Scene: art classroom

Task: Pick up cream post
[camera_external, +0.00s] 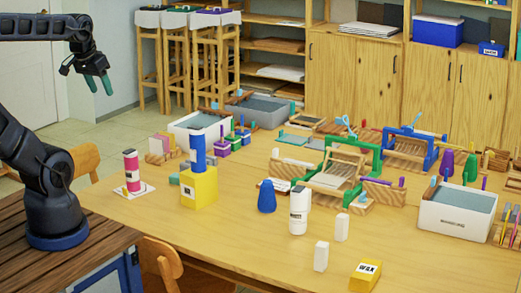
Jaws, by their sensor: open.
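Two small off-white upright posts stand near the table's front: one post (321,256) nearer the camera, the other post (341,227) behind it and to the right. I cannot tell from colour which of the two posts is the cream one. My gripper (98,84) has teal fingertips, is open and empty, and hangs high at the upper left, far from the posts and not over the table's middle.
A yellow block marked WAX (366,274) lies right of the nearer post. A yellow box (199,187) with a blue cylinder and a red bottle (132,171) stand further left. The left front tabletop (235,232) is clear.

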